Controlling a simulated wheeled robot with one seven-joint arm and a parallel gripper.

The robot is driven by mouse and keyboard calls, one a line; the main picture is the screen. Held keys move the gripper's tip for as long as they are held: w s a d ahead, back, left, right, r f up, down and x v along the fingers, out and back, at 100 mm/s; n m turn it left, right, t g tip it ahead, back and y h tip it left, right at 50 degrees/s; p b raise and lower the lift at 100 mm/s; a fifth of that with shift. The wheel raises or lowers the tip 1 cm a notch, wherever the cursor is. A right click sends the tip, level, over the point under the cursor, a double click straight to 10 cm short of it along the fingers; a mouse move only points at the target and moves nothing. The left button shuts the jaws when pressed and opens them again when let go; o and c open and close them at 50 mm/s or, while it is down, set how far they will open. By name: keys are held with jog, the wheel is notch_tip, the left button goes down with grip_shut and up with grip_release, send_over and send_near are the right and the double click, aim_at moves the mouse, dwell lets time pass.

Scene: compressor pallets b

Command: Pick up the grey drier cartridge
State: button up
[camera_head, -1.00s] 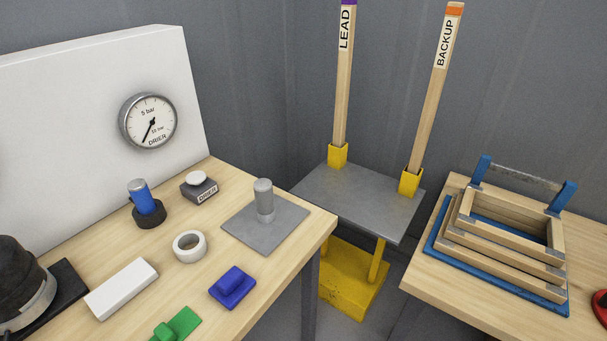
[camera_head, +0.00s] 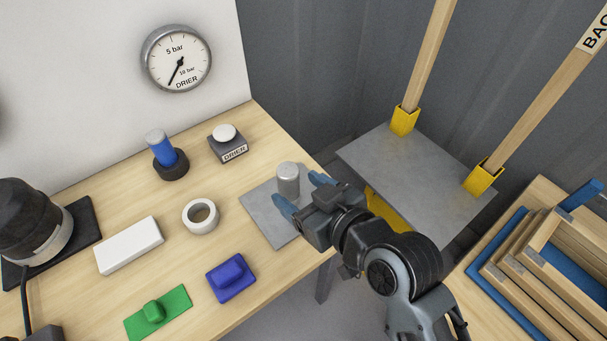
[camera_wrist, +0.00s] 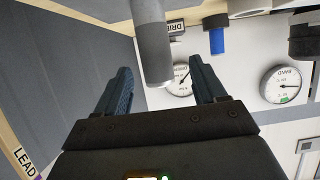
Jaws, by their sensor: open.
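The grey drier cartridge (camera_head: 288,180) stands upright on a grey square plate (camera_head: 258,214) near the right corner of the wooden table. In the wrist view the cartridge (camera_wrist: 152,50) shows large, between and ahead of the fingertips. My gripper (camera_head: 302,192) is open and empty, with its two blue fingers pointing at the cartridge from the right, one to either side of it in the head view. The wrist view also shows both fingers (camera_wrist: 165,75) spread apart. I cannot tell whether either finger touches the cartridge.
Behind it are a DRIER block with a white button (camera_head: 229,143) and a blue cylinder in a black holder (camera_head: 167,155). A white ring (camera_head: 201,216), white block (camera_head: 129,245), blue block (camera_head: 231,277) and green block (camera_head: 158,312) lie nearby.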

aim_at(283, 175)
jog(key=x, duration=0.4)
jog(key=p+x, duration=0.1)
jog(key=x, duration=0.1)
jog(key=shift+w+a+r, duration=0.1)
jog(key=shift+w+r, duration=0.05)
jog(key=shift+w, duration=0.35)
jog(key=c, duration=1.1)
